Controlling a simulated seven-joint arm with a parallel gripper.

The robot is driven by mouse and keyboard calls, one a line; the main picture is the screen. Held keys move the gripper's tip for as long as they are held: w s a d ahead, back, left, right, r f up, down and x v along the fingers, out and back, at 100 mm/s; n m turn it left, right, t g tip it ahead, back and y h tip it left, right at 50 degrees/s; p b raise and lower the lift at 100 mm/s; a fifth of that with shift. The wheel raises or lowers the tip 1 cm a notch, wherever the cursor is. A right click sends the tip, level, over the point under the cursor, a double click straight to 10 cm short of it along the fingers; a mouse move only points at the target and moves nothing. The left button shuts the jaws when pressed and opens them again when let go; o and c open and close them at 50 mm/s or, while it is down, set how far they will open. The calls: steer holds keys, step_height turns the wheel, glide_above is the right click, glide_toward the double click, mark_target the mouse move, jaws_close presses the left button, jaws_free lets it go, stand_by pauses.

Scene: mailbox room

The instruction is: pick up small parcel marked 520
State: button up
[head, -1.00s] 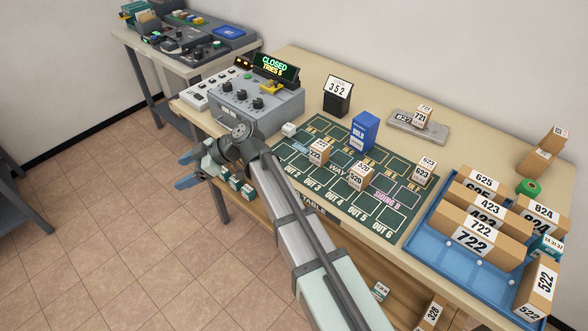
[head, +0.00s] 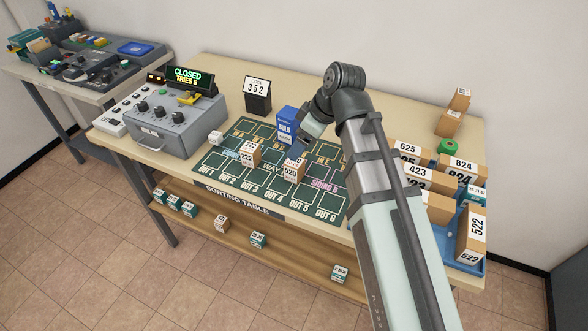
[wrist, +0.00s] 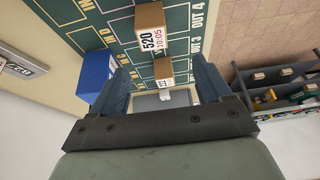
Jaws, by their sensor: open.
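The small tan parcel marked 520 (head: 293,171) stands on the green sorting mat (head: 226,163), right of another tan parcel marked 222 (head: 249,155). My gripper (head: 304,137) is open and empty above the mat, close to parcel 520 and the blue HOLD box (head: 287,119). In the wrist view parcel 520 (wrist: 152,30) shows its label, beyond the fingertips and near the top edge. The other parcel (wrist: 163,68) appears between the open fingers (wrist: 163,80), apart from them. The blue box (wrist: 96,76) is beside the left finger.
A blue tray (head: 464,259) with several large parcels is at the right, partly hidden by my arm. A grey control box (head: 168,120) with a CLOSED display (head: 190,76) and the 352 sign (head: 257,95) stand at the left and back. The mat's lower row is mostly clear.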

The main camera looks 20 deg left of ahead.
mark_target(298, 162)
steer(key=shift+m, duration=0.3)
steer(key=f, duration=0.5)
steer(key=w+a+f, duration=0.1)
steer(key=f, duration=0.1)
steer(key=shift+f, duration=0.25)
steer(key=shift+x, duration=2.65)
steer(key=shift+a, duration=0.1)
steer(key=c, duration=1.1)
steer(key=shift+r, duration=0.2)
